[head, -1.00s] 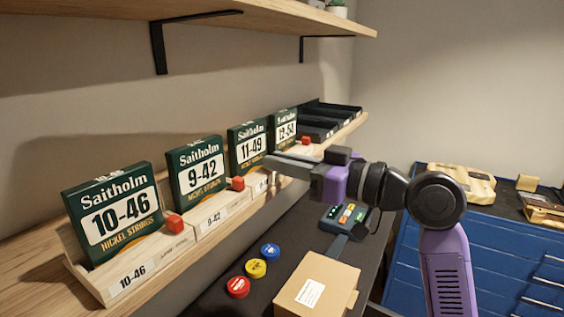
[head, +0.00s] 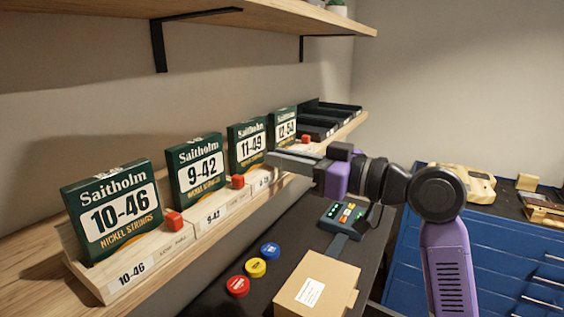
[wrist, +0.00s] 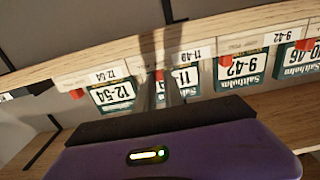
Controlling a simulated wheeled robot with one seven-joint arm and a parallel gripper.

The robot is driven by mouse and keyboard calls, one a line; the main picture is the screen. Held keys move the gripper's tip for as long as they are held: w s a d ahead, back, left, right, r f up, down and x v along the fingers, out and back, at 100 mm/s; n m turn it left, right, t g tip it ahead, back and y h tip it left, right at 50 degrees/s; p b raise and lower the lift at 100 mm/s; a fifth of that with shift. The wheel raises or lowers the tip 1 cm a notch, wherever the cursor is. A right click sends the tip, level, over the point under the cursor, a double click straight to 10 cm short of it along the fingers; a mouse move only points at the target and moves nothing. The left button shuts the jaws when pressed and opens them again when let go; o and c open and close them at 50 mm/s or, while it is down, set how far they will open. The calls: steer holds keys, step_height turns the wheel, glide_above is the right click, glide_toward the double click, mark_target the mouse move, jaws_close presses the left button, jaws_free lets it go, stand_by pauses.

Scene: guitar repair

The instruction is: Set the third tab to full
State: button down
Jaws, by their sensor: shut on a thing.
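Four string boxes stand in a row on a wooden ledge, each with a label and a sliding red tab in front. The third box from the left, 11-49 (head: 247,146), has my gripper (head: 270,160) directly in front of it. In the wrist view, which is upside down, my gripper (wrist: 161,92) is shut on the small red third tab (wrist: 159,75), mostly hidden between the fingers. In the head view the fingers hide this tab. The first tab (head: 174,221), second tab (head: 238,182) and fourth tab (head: 305,139) sit free.
Black trays (head: 325,120) lie at the ledge's far end. An upper shelf (head: 200,18) hangs above. Below are red (head: 237,286), yellow (head: 256,267) and blue (head: 270,250) round tins, a cardboard box (head: 320,285) and a small device (head: 345,216).

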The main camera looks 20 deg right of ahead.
steer(key=shift+w+d+b, duration=0.3)
steer(key=shift+w+d, duration=0.4)
steer(key=shift+d, duration=0.35)
steer(key=c, duration=1.4)
jaws_free()
steer(key=shift+w, duration=0.1)
steer(key=shift+c, duration=0.2)
steer(key=b+v, duration=0.2)
steer(key=v, duration=0.6)
